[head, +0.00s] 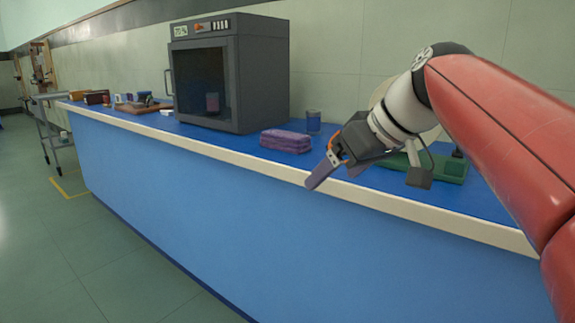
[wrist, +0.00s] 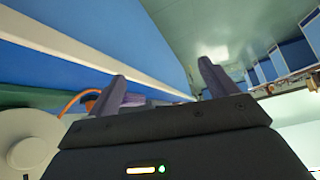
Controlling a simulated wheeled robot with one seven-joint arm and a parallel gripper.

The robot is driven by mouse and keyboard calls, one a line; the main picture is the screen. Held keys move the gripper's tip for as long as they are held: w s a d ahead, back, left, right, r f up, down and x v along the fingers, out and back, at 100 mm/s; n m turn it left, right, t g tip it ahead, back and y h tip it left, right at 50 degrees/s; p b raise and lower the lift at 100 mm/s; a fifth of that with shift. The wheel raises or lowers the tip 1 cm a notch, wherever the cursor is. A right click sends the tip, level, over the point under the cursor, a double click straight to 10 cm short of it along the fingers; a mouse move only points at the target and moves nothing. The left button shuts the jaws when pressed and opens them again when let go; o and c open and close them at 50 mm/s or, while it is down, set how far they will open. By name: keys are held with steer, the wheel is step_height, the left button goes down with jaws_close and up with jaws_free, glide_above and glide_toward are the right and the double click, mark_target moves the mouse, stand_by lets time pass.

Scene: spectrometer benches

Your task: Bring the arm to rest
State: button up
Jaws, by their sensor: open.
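My gripper (head: 338,172) is at the end of my red arm, in the air by the front edge of the blue bench (head: 190,180) in the head view. In the wrist view my gripper (wrist: 160,88) shows two purple-grey fingers standing apart with nothing between them. The arm reaches in from the right and is bent downward at the wrist.
A dark box-shaped instrument (head: 260,75) with a glass door stands on the bench. A purple stack (head: 286,141), a glass (head: 314,122) and a green tray (head: 450,168) lie near my gripper. A cart (head: 50,125) stands far left. The floor (head: 70,260) in front is clear.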

steer(key=s+d+f+m+h, duration=0.3)
steer(key=s+f, duration=0.6)
steer(key=f, duration=0.3)
steer(key=s+d+f+m+h, duration=0.2)
steer(key=s+d+f+m, duration=0.1)
steer(key=s+f, duration=0.6)
step_height(320, 180, down, 4)
steer(key=shift+d+f+m+h, duration=0.1)
steer(key=shift+d+m+h, duration=0.3)
steer(key=shift+m, duration=0.4)
